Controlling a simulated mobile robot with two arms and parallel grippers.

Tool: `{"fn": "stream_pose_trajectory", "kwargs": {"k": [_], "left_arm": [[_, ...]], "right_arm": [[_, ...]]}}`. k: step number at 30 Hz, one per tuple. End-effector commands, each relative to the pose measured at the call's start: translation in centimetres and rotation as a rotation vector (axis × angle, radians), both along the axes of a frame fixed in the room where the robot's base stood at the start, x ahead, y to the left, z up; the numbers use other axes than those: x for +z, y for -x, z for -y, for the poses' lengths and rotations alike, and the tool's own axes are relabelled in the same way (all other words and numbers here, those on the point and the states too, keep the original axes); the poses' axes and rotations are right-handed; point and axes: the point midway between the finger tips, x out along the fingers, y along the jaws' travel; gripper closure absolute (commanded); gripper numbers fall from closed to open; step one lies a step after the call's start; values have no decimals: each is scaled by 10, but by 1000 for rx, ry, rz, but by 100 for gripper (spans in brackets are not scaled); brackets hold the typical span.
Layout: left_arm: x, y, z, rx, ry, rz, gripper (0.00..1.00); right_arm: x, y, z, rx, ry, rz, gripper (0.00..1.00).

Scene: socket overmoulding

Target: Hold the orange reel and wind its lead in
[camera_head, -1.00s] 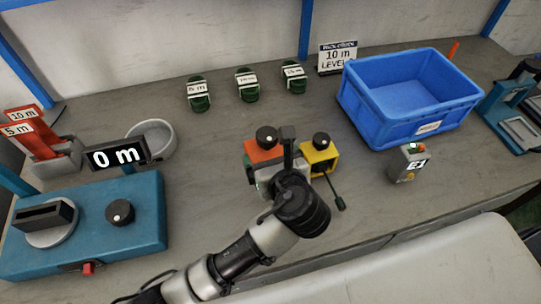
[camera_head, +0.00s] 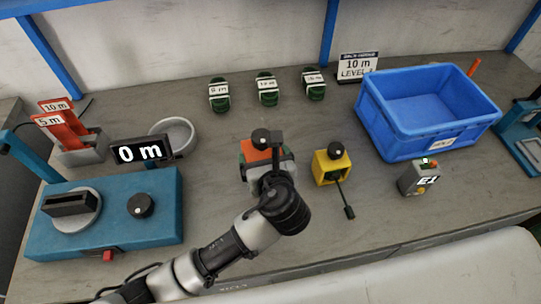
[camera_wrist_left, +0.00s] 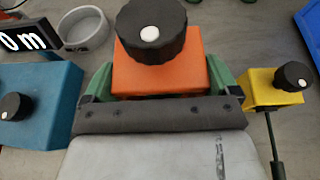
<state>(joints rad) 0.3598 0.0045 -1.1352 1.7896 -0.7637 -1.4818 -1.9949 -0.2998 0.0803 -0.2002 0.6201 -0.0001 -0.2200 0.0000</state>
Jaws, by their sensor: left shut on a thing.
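The orange reel (camera_head: 256,150) is a box with a black knob and a white dot on top. It stands on the grey bench left of the yellow reel (camera_head: 331,165). My left gripper (camera_head: 268,168) is at the orange reel and shut on it. In the left wrist view the orange reel (camera_wrist_left: 158,72) sits between green finger parts at both sides, close in front of the dark palm edge. The yellow reel (camera_wrist_left: 270,88) also has a black knob, with a dark lead end (camera_head: 349,211) at its front. No lead of the orange reel can be made out. My right gripper is not in view.
A blue machine (camera_head: 105,215) with a knob and a "0 m" display (camera_head: 142,152) stands at left, near a round grey dish (camera_head: 172,138). Several green coils stand at the back. A blue crate (camera_head: 428,145) and a small grey box (camera_head: 418,178) are at right.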

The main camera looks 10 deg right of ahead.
Motion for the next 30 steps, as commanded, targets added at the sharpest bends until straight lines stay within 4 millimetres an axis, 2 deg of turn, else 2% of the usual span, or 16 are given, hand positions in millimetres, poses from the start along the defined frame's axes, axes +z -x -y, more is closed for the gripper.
{"fn": "stream_pose_trajectory", "kwargs": {"k": [30], "left_arm": [[2, -26, -44, 0, 0, 2, 33]], "right_arm": [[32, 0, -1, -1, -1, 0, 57]]}}
